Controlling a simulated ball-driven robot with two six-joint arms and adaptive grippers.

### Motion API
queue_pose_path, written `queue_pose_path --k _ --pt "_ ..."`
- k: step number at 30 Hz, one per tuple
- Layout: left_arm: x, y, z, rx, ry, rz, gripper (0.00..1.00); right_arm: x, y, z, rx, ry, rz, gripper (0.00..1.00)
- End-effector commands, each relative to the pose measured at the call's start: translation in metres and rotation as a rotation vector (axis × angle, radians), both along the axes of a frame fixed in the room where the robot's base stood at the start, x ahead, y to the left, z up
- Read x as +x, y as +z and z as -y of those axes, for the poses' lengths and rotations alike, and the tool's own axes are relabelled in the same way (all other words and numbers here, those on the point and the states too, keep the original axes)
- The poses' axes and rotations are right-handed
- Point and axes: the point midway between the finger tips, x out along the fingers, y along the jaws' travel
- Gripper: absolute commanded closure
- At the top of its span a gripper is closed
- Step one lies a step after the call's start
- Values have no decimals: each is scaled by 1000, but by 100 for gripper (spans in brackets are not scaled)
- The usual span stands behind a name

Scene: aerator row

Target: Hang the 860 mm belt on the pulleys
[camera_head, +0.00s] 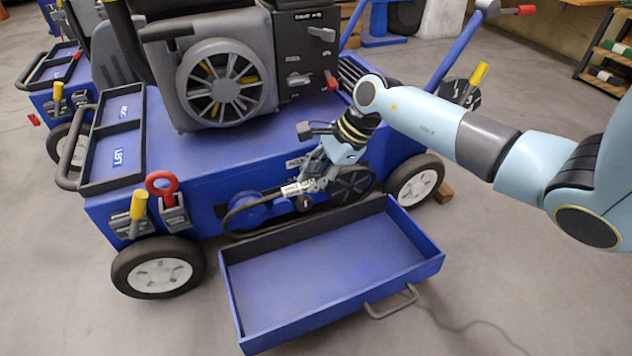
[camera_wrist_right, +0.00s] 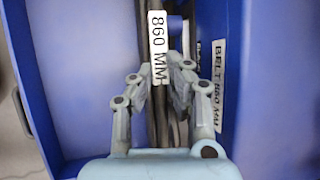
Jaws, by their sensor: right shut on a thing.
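The black belt (camera_head: 263,233) is a long loop low at the front of the blue aerator. It appears around or in front of the blue pulley (camera_head: 252,212); I cannot tell whether it sits in the groove. A dark spoked pulley (camera_head: 352,185) is to the right, partly behind my gripper. My right gripper (camera_head: 308,188) is shut on the belt between the two pulleys. In the right wrist view the gripper (camera_wrist_right: 172,85) holds the belt strands beside a white "860 MM" tag (camera_wrist_right: 158,48). My left gripper is not in view.
An open, empty blue drawer (camera_head: 335,270) juts out below the pulleys. A "BELT 860 MM" label (camera_wrist_right: 211,92) is on the blue body. Another aerator (camera_head: 62,95) stands at left.

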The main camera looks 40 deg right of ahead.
Motion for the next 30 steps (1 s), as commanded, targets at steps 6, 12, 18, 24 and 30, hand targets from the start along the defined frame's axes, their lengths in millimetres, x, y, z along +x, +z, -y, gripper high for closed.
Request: queue_pose_path --k 6,12,18,24,30 --pt "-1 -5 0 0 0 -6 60 5 -1 1 0 0 0 100" --pt "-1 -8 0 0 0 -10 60 10 0 3 0 0 0 100" --pt "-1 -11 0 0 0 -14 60 15 -1 4 0 0 -1 100" --pt "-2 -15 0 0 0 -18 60 20 0 5 0 0 0 100" --pt "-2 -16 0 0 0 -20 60 23 0 6 0 0 0 100"
